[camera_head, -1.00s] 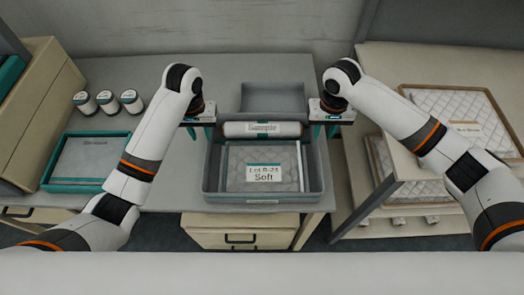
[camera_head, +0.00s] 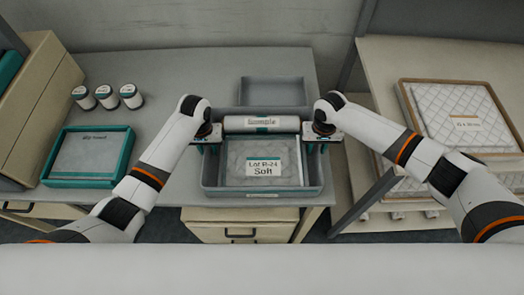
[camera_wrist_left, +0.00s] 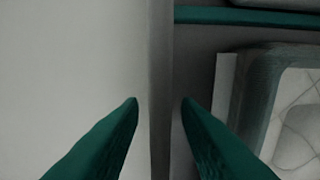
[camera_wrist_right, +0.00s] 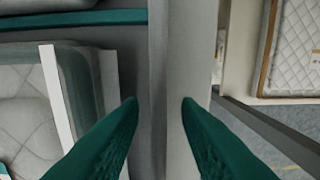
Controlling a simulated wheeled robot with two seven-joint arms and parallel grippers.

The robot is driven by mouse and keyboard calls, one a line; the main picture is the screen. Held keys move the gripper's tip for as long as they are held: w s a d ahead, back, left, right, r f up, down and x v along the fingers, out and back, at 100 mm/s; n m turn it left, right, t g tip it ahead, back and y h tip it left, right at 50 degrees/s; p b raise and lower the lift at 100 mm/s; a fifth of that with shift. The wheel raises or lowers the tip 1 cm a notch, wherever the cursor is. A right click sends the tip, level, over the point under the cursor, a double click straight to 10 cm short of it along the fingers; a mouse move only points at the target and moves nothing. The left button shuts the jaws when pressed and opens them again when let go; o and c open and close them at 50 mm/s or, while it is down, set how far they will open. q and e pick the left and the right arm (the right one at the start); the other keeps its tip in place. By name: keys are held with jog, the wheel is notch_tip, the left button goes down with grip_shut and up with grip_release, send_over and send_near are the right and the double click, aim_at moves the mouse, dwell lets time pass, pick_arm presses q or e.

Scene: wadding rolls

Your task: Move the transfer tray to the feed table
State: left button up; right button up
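The grey transfer tray (camera_head: 262,196) sits on a grey-topped table (camera_head: 180,85). It holds a white roll labelled Sample (camera_head: 262,123) at the back and a clear-covered quilted pad labelled Soft (camera_head: 235,163) in front. My left gripper (camera_head: 208,146) is at the tray's left wall; in the left wrist view its green fingers (camera_wrist_left: 160,101) are open, one each side of the wall (camera_wrist_left: 160,60). My right gripper (camera_head: 322,146) is at the right wall; in the right wrist view its fingers (camera_wrist_right: 160,101) are open around that wall (camera_wrist_right: 158,60). No label marks the feed table.
A grey shallow bin (camera_head: 272,90) is behind the tray. Several white jars (camera_head: 106,97) and a teal-edged tray (camera_head: 90,155) stand left. A beige table (camera_head: 430,55) with quilted pads (camera_head: 458,112) stands right, across a gap. Grey tabletop between teal tray and transfer tray is partly clear.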

pick_arm(q)
jog(key=shift+f, duration=0.2)
pick_arm(e)
jog(key=shift+f, duration=0.15)
jog(key=shift+s, duration=0.1)
pick_arm(q)
grip_shut()
pick_arm(e)
grip_shut()
pick_arm(q)
jog(key=shift+r, duration=0.15)
dwell(0.8)
